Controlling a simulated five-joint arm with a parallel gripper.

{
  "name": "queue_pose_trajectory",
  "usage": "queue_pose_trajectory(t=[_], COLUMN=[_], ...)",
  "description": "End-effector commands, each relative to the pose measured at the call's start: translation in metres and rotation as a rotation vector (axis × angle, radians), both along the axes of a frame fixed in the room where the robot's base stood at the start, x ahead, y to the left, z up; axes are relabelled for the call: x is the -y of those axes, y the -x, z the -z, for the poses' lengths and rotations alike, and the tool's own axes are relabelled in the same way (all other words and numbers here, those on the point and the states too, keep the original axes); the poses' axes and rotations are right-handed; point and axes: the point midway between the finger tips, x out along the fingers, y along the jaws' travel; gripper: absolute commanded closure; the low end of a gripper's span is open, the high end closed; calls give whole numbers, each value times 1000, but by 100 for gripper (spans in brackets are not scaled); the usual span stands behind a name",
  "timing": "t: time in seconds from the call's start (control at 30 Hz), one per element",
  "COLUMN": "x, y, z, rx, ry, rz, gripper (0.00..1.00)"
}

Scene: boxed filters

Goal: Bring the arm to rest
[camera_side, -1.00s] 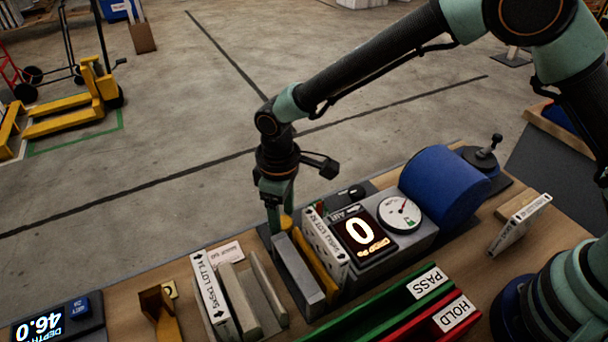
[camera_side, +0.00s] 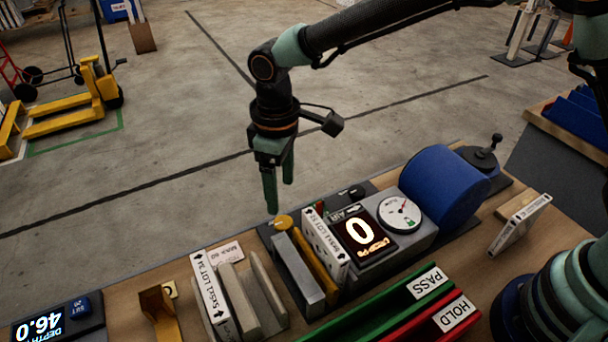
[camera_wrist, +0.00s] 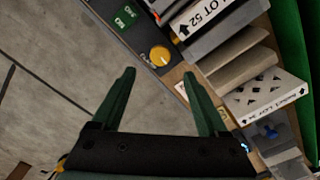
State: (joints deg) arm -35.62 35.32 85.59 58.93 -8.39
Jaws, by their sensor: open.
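My gripper (camera_side: 279,188) hangs fingers down above the far edge of the bench, open and empty. Its two green fingers also show in the wrist view (camera_wrist: 158,95), spread apart with nothing between them. The yellow knob (camera_side: 283,222) of the test device lies just below the fingertips in the side view, with a gap between. The same knob shows in the wrist view (camera_wrist: 160,56), ahead of the fingers.
The test device has a display reading 0 (camera_side: 361,230) and a round gauge (camera_side: 399,213). A white boxed filter (camera_side: 325,240) stands in it. Another box (camera_side: 211,290) stands in a rack at left. Green PASS (camera_side: 385,301) and red HOLD (camera_side: 415,325) channels lie in front.

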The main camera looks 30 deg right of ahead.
Motion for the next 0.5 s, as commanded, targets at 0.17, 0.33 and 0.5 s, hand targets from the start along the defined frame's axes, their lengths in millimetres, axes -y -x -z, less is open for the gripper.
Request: queue_pose_trajectory(t=[0.17, 0.33, 0.5], x=[6, 42, 98], y=[-2, -7, -2], z=[-6, -42, -85], rx=[9, 56, 128], ry=[-6, -37, -79], rz=[15, 101, 230], gripper=[23, 23, 23])
